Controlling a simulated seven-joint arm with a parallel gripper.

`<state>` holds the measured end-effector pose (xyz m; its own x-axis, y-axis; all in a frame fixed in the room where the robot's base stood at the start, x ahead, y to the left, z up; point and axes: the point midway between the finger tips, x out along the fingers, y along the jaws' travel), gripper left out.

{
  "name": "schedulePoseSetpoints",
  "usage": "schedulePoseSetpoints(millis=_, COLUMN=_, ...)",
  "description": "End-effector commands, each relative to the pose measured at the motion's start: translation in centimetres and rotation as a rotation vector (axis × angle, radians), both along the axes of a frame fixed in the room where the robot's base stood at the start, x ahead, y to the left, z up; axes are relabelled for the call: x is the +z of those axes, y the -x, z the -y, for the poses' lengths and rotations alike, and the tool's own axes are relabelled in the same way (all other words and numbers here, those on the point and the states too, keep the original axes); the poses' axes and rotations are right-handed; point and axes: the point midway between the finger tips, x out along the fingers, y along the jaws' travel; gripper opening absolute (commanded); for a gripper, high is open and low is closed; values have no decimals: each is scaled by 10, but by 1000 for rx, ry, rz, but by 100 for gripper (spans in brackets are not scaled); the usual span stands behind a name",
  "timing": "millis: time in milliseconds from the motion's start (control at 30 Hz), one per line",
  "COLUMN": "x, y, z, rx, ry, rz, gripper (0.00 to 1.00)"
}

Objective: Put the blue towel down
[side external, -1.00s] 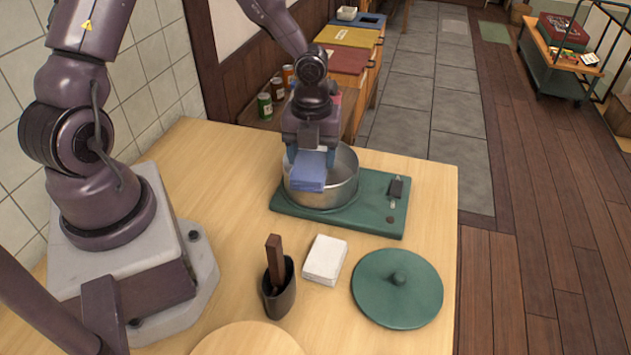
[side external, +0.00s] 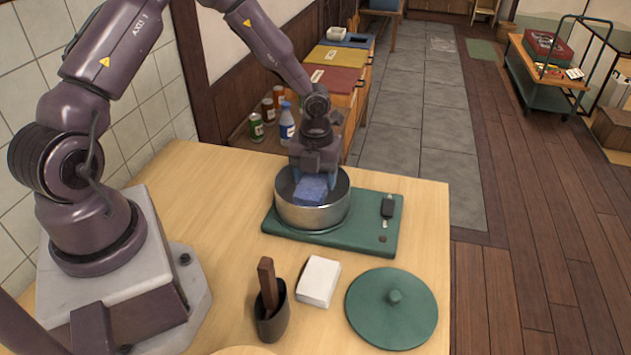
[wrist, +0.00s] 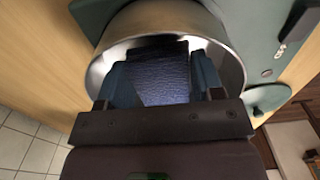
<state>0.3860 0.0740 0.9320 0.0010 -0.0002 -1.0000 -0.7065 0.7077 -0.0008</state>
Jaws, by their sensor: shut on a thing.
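The blue towel (side external: 312,189) is a folded cloth, seen inside the mouth of a round metal pot (side external: 312,215) in the side view. My gripper (side external: 315,181) is shut on the blue towel and points down into the pot. In the wrist view the towel (wrist: 162,78) lies between the two blue fingers of my gripper (wrist: 160,85), with the pot's rim (wrist: 225,50) curving around them. I cannot tell whether the towel touches the pot's bottom, since the pot wall hides its lower part.
The pot stands on a green board (side external: 365,235) with a small black item (side external: 388,206). A green lid (side external: 391,312), a white stack (side external: 318,281) and a dark holder (side external: 271,315) stand nearer the front. Bottles (side external: 287,123) are behind. The table right of the white stack is partly clear.

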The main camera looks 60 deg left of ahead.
Motion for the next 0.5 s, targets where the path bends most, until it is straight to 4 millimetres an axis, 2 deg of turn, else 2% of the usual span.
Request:
schedulePoseSetpoints(millis=100, x=-15, y=0, z=0, rx=-1, ry=1, rz=-2, gripper=38)
schedulePoseSetpoints(millis=433, x=-18, y=0, z=0, rx=1, ry=0, rz=-1, gripper=38)
schedulePoseSetpoints(millis=467, x=-19, y=0, z=0, rx=1, ry=-1, rz=-1, gripper=63)
schedulePoseSetpoints(millis=500, x=-18, y=0, z=0, rx=1, ry=-1, rz=-1, gripper=72)
